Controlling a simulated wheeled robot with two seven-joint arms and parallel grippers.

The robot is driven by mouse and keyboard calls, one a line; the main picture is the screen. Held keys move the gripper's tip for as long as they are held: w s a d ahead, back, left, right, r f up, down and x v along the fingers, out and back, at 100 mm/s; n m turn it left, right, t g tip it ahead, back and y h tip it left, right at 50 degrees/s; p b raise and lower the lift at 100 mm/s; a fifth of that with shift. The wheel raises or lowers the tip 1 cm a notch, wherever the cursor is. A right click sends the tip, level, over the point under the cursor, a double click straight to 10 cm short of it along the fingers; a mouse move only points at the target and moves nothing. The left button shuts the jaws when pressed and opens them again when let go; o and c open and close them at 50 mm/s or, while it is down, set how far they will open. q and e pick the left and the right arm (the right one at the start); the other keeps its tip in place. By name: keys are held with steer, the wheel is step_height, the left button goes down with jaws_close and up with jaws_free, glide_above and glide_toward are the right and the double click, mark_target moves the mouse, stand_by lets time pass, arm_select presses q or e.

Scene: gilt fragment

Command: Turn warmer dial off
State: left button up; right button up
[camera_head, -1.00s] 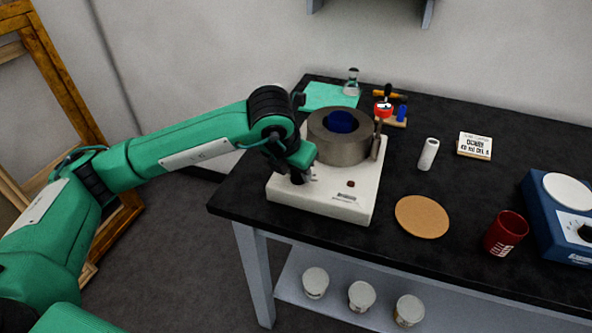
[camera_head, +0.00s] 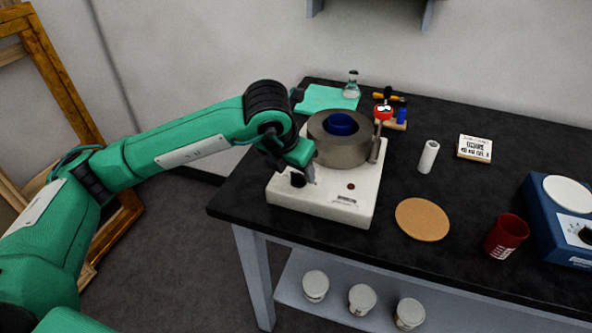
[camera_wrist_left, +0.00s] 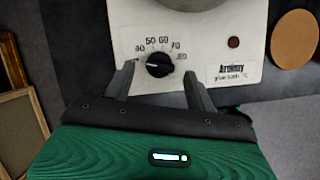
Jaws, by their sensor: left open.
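The glue warmer (camera_head: 325,203) is a cream box with a grey round pot (camera_head: 343,152) on top, at the table's left end. Its black dial (camera_wrist_left: 159,65) shows in the left wrist view with a scale of numbers, several of them readable from 50 to 80. In the head view the dial (camera_head: 298,180) is a small dark knob on the front left of the box. My left gripper (camera_wrist_left: 158,80) is open, its two fingers on either side of the dial and a little short of it in the picture. I cannot tell whether they touch it. My right gripper is out of view.
A red indicator (camera_wrist_left: 234,42) sits right of the dial. A cork disc (camera_head: 422,219), a red cup (camera_head: 506,235), a white cylinder (camera_head: 428,156) and a blue hotplate (camera_head: 555,222) stand to the right. A wooden frame (camera_head: 60,80) leans at the left.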

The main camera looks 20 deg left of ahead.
arm_select(q)
steer(key=v, duration=1.2)
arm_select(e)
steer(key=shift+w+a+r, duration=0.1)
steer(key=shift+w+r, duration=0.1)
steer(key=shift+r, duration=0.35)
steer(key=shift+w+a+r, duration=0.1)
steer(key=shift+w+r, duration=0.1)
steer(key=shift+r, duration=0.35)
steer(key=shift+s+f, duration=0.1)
